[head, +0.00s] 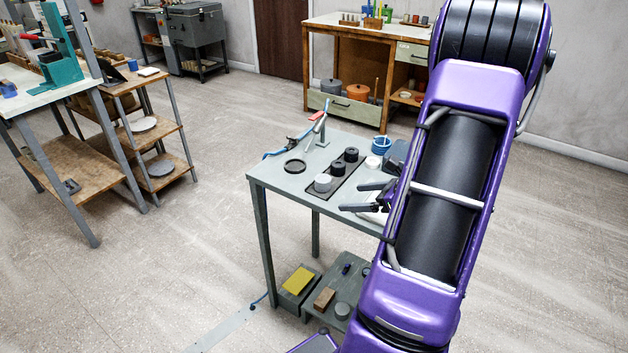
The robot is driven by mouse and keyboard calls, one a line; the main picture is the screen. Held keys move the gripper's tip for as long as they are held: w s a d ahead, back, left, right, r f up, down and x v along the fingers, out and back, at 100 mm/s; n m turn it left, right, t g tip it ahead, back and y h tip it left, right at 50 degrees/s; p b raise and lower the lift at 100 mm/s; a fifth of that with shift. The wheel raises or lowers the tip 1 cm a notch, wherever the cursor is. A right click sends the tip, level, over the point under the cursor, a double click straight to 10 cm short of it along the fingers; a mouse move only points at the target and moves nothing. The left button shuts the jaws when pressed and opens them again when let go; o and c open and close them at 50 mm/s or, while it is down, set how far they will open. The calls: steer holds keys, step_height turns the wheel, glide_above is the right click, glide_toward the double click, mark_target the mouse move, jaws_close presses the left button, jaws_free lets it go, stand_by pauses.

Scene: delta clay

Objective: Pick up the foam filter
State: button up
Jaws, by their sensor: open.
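My gripper (358,197) is open, its two dark fingers pointing left above the right part of the grey-green table (262,175). No object shows between the fingers. A black strip tray (329,192) on the table holds a grey cylinder (323,183) and two dark cylinders, one in the middle (337,168) and one at the far end (351,155). I cannot tell for certain which thing is the foam filter; these cylinders may include it. The fingers are to the right of the grey cylinder. My purple arm hides the table's right side.
A black ring dish (295,166) lies left of the tray. A stand with a red handle (317,128) and a blue hose is at the back edge. A blue bowl (381,145) stands at the back right.

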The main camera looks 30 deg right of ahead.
mark_target(325, 180)
steer(key=d+m, duration=0.1)
steer(key=d+t+h, duration=0.1)
steer(key=d+m+t, duration=0.1)
steer(key=shift+w+d+r+m+h, duration=0.25)
steer(key=shift+w+r+m+h, duration=0.05)
steer(key=shift+h, duration=0.1)
steer(key=shift+w+f, duration=0.15)
steer(key=shift+w, duration=0.2)
steer(key=b+x, duration=0.1)
steer(key=x, duration=1)
steer(key=shift+w, duration=0.1)
steer(key=shift+a+r+b+x, duration=0.15)
steer(key=shift+b+x, duration=0.1)
steer(key=shift+x, duration=1.1)
steer(key=shift+a+r+b+x, duration=0.15)
steer(key=shift+b+x, duration=0.1)
steer(key=shift+x, duration=1.05)
steer(key=c, duration=1.4)
